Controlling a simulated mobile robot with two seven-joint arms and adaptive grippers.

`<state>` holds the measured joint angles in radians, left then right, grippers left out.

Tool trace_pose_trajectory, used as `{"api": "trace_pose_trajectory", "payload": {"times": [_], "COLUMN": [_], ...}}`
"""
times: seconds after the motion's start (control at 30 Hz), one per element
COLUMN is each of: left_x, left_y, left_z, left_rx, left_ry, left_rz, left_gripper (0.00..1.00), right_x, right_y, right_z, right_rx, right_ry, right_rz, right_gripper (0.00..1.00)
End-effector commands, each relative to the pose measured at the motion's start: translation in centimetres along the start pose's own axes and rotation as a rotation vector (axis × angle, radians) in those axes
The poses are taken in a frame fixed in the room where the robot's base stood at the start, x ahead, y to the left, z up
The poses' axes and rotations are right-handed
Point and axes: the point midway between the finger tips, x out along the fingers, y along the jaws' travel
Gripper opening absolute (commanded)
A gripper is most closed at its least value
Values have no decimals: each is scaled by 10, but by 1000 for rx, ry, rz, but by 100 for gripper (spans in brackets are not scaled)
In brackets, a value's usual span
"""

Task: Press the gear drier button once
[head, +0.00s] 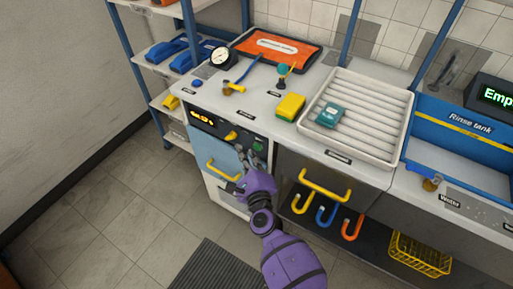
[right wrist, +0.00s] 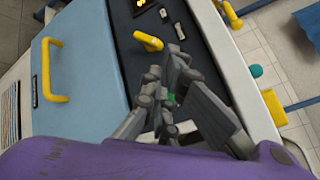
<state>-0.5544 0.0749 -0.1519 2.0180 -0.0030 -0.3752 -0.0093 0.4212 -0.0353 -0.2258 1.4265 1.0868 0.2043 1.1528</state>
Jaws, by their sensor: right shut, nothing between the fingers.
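The gear drier is the blue-doored unit (head: 222,158) with a yellow handle and a dark control panel (head: 213,128). The panel has a lit yellow display (head: 202,119), a yellow knob (head: 231,135) and a small green button (head: 259,146) at its right end. My right gripper (head: 250,155) is shut and empty, just in front of the panel's right end. In the right wrist view, the fingers (right wrist: 165,75) cover part of the panel, and a bit of green (right wrist: 170,97) shows between them. I cannot tell whether they touch the button. My left gripper is not in view.
On the counter above are a yellow-green sponge (head: 290,107), a white ribbed tray (head: 400,135) holding a teal block (head: 330,115), a gauge (head: 221,57) and an orange mat (head: 275,46).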

Motion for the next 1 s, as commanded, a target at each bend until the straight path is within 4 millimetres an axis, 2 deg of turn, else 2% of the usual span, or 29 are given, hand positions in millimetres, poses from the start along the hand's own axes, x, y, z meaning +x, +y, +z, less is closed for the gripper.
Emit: {"api": "trace_pose_trajectory", "payload": {"times": [1.0], "left_x": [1], "left_y": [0], "left_z": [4], "left_rx": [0], "left_ry": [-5], "left_rz": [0], "left_gripper": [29], "right_x": [8], "right_y": [-6], "right_z": [-6], "right_rx": [0], "right_ry": [0], "right_rz": [0], "right_gripper": [0]}}
